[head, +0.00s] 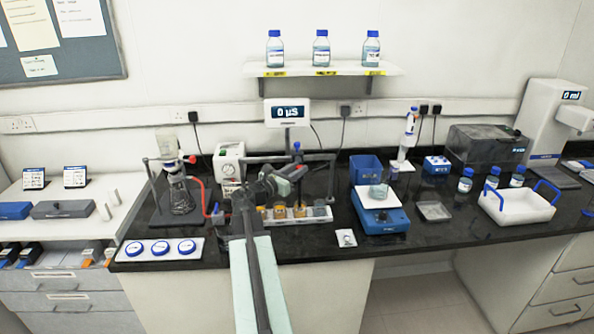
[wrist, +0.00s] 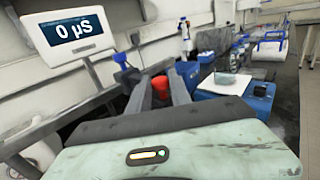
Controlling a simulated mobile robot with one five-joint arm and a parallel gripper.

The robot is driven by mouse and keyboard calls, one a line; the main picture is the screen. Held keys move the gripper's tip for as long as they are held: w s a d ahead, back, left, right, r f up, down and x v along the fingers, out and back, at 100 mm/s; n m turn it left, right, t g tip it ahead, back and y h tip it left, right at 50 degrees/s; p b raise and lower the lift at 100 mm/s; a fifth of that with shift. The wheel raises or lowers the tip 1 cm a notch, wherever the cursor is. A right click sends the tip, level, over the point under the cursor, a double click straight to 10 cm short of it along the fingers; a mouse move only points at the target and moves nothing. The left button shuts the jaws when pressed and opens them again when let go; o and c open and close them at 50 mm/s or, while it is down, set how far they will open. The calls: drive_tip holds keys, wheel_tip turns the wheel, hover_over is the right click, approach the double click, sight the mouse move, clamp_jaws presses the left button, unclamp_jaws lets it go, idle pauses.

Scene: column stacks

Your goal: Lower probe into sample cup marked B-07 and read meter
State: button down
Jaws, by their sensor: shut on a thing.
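The meter (head: 287,112) stands at the back and reads 0 µS; the same display shows in the wrist view (wrist: 77,28). A white rack (head: 297,222) holds several cups with amber or grey contents; their marks are too small to read, so I cannot tell which is B-07. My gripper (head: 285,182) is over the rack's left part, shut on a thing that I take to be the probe. A red part (wrist: 160,87) of it shows between my fingers in the wrist view (wrist: 158,74). Its lower end is hidden, and I cannot tell whether it touches a cup.
A stand with a flask (head: 180,195) and red tubing is left of my arm. A blue device (head: 382,218) with a beaker and a blue bin (head: 365,170) are on the right. A white tray (head: 518,208) is farther right. A dark frame rises close around my gripper.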

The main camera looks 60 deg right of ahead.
drive_tip(key=c, duration=1.2)
unclamp_jaws()
drive_tip(key=shift+f, duration=0.15)
drive_tip(key=shift+c, duration=0.2)
drive_tip(key=v, duration=0.7)
drive_tip(key=shift+a, duration=0.4)
